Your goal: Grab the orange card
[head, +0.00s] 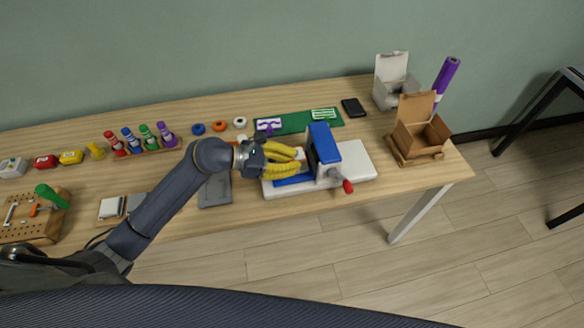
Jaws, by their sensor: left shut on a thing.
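I cannot make out an orange card anywhere in the head view. My left gripper (299,163) has yellow fingers and is at the left side of a blue press (323,143) with a red-knobbed handle. It is shut on a small pale thing between its fingertips, mostly hidden by the fingers, so I cannot tell what it is. The press stands on a white base (355,160), with a blue strip (292,181) under the fingers. A purple-and-white card (269,124) and a green striped card (323,114) lie on a green mat (294,123). My right gripper is not in view.
A grey plate (214,191) lies left of the press. An open cardboard box (420,137), a white box (393,94) and a purple roll (446,78) stand at the right. Colored rolls and a pegboard block (35,226) with tools are at the left. A black phone (353,108) lies behind.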

